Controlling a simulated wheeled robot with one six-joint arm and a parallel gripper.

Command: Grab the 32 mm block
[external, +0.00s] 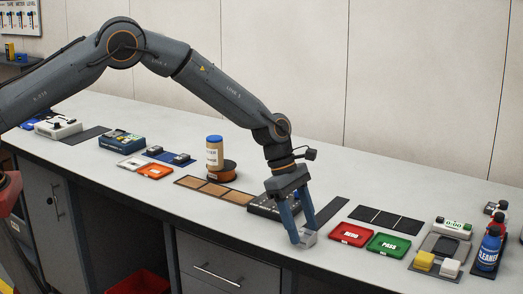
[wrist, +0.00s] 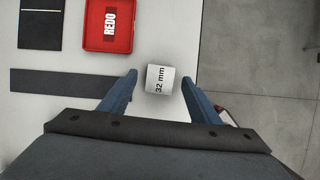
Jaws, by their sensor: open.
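The 32 mm block (wrist: 160,79) is a small pale grey cube with "32 mm" printed on its top face. In the wrist view it lies on the white bench top, slightly ahead of and between my two blue fingertips. My gripper (wrist: 160,82) is open, with a gap showing on both sides of the block. In the external view my gripper (external: 302,240) points down over the block (external: 308,238) near the front edge of the bench, and the fingers partly hide the block.
A red REDO tray (external: 351,234) and a green PASS tray (external: 388,245) sit to the right. A dark strip (external: 331,211) lies behind the block. A brown sectioned mat (external: 214,190) is to the left. The bench edge (wrist: 195,50) is close to the right finger.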

